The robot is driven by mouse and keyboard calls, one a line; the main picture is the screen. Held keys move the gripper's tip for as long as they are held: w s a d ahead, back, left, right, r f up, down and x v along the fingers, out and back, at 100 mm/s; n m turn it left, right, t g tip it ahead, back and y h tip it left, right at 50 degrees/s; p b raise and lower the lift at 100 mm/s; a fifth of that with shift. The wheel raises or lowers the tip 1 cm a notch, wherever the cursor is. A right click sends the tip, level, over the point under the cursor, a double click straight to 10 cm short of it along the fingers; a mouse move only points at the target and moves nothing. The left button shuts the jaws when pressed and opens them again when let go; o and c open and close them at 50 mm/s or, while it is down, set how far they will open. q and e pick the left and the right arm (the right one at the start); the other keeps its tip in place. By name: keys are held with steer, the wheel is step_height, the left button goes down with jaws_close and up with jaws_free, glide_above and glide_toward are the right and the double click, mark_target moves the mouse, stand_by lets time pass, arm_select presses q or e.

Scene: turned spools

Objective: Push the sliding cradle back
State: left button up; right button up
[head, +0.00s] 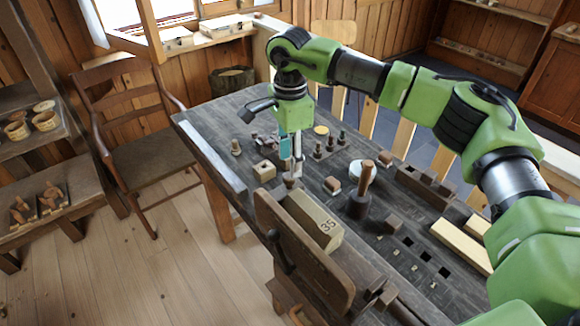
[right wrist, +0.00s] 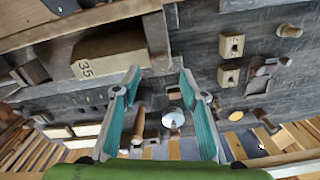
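A pale wooden block marked 35 (head: 314,220) lies on the dark workbench (head: 225,130) behind the upright wooden vise jaw (head: 300,250). It also shows in the right wrist view (right wrist: 110,55), left of the fingers. I cannot tell for sure which part is the sliding cradle. My right gripper (head: 291,170) points down over the bench at the block's far end, above a small dark wooden piece (head: 290,182). In the right wrist view its two teal fingers (right wrist: 160,75) stand apart with nothing held between them. Whether they touch anything is unclear. My left gripper is not in view.
A mallet (head: 361,195) stands right of the block. Small blocks (head: 264,170) and several turned pieces stand near the gripper. A slotted dark rack (head: 425,185) and pale strips (head: 462,245) lie to the right. A chair (head: 130,125) stands left of the bench.

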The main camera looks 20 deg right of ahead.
steer(key=shift+f+p, duration=0.5)
steer(key=shift+f, duration=1.85)
